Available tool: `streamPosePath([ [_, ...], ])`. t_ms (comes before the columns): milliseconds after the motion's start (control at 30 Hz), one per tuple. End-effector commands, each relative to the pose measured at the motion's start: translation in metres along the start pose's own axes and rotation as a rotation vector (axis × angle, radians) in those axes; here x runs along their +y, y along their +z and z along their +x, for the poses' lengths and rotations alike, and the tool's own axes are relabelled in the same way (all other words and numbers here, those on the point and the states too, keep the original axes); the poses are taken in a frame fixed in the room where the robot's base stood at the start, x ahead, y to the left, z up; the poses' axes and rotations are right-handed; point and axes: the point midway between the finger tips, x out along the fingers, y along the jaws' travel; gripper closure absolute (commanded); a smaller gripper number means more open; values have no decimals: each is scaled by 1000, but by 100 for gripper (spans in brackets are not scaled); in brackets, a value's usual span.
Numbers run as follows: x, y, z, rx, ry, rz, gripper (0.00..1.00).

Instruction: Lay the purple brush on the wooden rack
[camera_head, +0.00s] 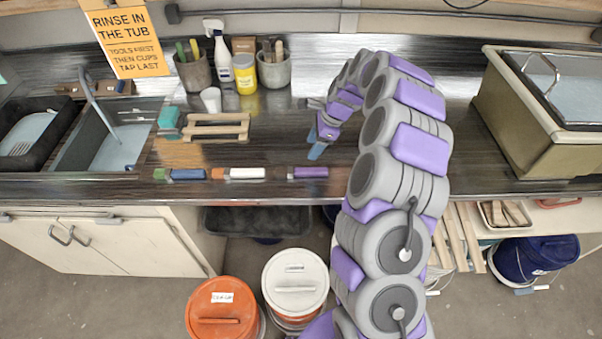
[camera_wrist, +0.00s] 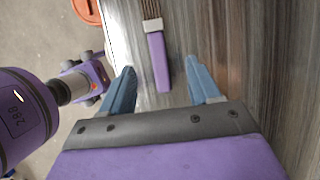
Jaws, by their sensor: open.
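The purple brush (camera_head: 310,172) lies on the dark counter near its front edge, right of two other brushes. In the wrist view its purple handle (camera_wrist: 158,62) lies between and beyond my two blue fingertips, its bristle end towards the top. My gripper (camera_head: 318,140) is open and empty above the counter, behind the brush in the head view. It also shows in the wrist view (camera_wrist: 163,80), with its fingers apart on either side of the handle's line. The wooden rack (camera_head: 216,126) stands on the counter to the left, with nothing seen on it.
A blue brush (camera_head: 187,174) and a white brush (camera_head: 245,173) lie along the front edge. A white cup (camera_head: 211,99), pots and bottles stand behind the rack. A sink (camera_head: 120,147) is at left, a large lidded tub (camera_head: 520,110) at right. Buckets stand on the floor.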

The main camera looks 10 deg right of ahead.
Motion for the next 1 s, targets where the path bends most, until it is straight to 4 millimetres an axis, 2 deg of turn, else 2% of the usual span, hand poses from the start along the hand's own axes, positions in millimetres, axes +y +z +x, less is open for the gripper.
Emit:
streamPosePath([
  [33,1,0,13,0,4,-1,38],
  [200,2,-1,43,1,5,-1,38],
  [567,2,-3,64,0,2,-1,38],
  [833,6,-9,102,1,3,-2,38],
  [1000,6,-9,109,1,1,-1,38],
])
